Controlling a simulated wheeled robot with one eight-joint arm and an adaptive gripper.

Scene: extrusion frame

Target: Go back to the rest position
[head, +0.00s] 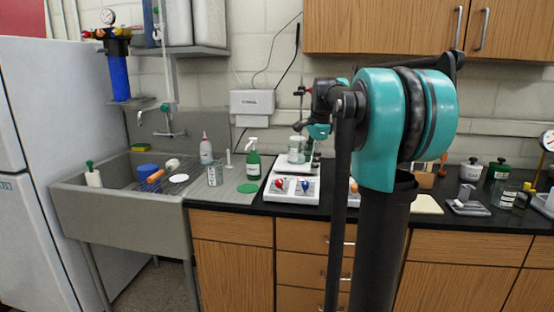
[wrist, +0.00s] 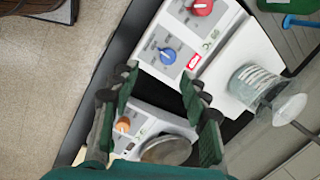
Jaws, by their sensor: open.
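My gripper (wrist: 158,88) is open in the wrist view, with its two green-padded fingers spread and nothing between them. It hangs above the black counter, over the gap between a white two-knob device (wrist: 188,45) and a smaller white device (wrist: 155,135) with an orange knob and a round metal plate. In the head view my arm is bent and reaches over the counter. My gripper's fingers cannot be made out clearly there.
The white device (head: 292,189) with red and blue knobs bears glassware at its back. A green spray bottle (head: 253,160) stands left of it, near the sink (head: 110,215). Jars (head: 497,172) and small items stand at the right. Wooden cabinets (head: 380,25) hang above.

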